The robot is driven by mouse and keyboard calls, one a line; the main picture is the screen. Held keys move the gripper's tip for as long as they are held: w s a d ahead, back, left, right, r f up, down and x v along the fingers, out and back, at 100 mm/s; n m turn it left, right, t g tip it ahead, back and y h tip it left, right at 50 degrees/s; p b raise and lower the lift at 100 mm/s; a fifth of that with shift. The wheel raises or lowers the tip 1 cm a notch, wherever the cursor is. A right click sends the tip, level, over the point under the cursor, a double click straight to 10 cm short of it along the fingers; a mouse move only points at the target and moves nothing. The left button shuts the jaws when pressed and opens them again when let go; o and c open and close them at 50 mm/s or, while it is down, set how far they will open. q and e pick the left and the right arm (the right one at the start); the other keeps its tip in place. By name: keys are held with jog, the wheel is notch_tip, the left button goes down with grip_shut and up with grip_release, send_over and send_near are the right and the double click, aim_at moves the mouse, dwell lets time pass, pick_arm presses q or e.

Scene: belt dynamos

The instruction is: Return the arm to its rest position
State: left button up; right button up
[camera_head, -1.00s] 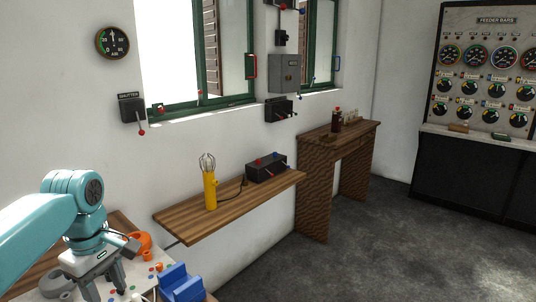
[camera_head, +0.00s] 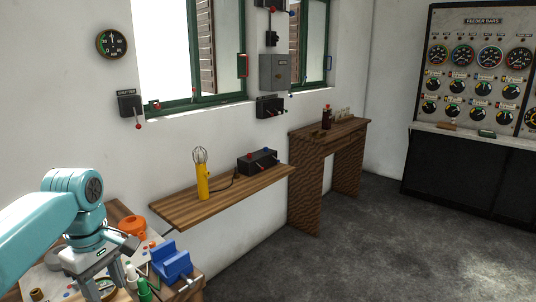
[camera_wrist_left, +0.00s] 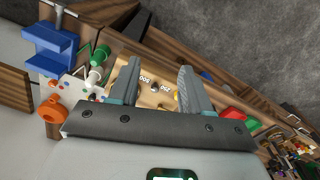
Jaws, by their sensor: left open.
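My left arm (camera_head: 72,195) comes in from the left in the head view, teal and grey. Its left gripper (camera_head: 98,288) points down over the bench at the lower left. In the left wrist view the two grey fingers of the left gripper (camera_wrist_left: 157,82) stand apart with nothing held between them. Beyond the fingers lies a light wooden board (camera_wrist_left: 150,97) with printed numbers and small round parts. My right arm and right gripper are not in view.
Near the gripper are a blue holder (camera_head: 171,262), an orange part (camera_head: 132,227) and a green item (camera_head: 145,288). A wall shelf (camera_head: 222,200) carries a yellow caged lamp (camera_head: 202,175) and a black switch box (camera_head: 257,161). The floor (camera_head: 390,240) at right is clear.

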pick_arm(q)
jog(key=s+d+f+m+h, duration=0.1)
jog(key=d+f+m, duration=0.25)
jog(key=f, duration=0.65)
jog(key=s+d+f+m+h, duration=0.15)
jog(key=d+f, duration=0.35)
jog(key=f, duration=0.6)
jog(key=d+f+m+h, duration=0.1)
jog(key=d+f+m, duration=0.25)
jog(key=f, duration=0.65)
jog(key=s+d+f+m, duration=0.1)
jog(key=s+d+f, duration=0.2)
jog(key=s, duration=0.6)
jog(key=s+d+f+m, duration=0.2)
jog(key=s+d+f, duration=0.2)
jog(key=s+f, duration=0.4)
jog(key=shift+s+f, duration=0.2)
jog(key=shift+s, duration=0.6)
jog(key=shift+h, duration=0.25)
